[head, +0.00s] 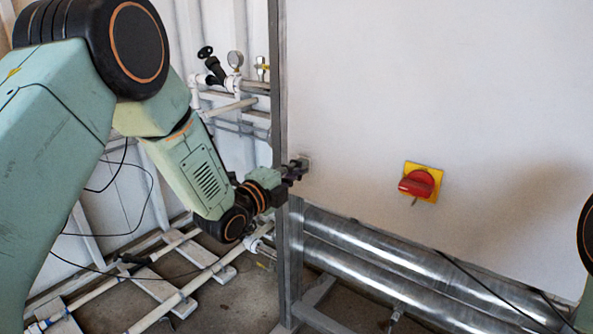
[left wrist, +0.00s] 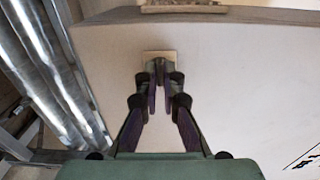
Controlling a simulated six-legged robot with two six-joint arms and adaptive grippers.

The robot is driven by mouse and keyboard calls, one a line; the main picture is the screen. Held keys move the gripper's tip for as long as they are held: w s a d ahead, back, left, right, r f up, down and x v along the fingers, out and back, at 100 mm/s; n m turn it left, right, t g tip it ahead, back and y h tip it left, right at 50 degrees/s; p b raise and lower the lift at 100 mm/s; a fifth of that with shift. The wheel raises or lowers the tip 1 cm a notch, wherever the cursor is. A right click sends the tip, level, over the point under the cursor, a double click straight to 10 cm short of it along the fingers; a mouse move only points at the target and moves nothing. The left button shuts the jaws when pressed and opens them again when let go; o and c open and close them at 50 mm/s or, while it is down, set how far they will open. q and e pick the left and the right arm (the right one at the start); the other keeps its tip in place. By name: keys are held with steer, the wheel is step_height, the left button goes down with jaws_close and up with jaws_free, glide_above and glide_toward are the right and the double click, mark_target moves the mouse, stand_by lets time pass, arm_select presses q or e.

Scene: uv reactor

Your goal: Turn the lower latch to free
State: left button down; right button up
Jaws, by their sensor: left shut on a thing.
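The lower latch (head: 305,161) sits at the lower left edge of the white cabinet door. Only a small bit of it shows beside my left gripper (head: 292,171) in the head view. In the left wrist view, a small beige latch plate (left wrist: 150,57) shows behind the fingertips. My left gripper (left wrist: 159,74) is shut on the latch's small handle, with its fingertips close together in front of the plate. The fingers hide most of the handle, so its angle cannot be told. My right gripper is out of view.
A red rotary switch (head: 417,183) on a yellow plate is on the white panel (head: 400,80), right of the latch. Silver pipes (head: 380,262) run below the panel. A metal post (head: 277,90) stands at its left edge. White piping with a gauge (head: 235,59) is behind.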

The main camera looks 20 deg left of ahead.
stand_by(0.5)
arm_select(q)
steer(key=c, duration=1.5)
jaws_free()
steer(key=shift+s+d, duration=0.1)
steer(key=v, duration=1.2)
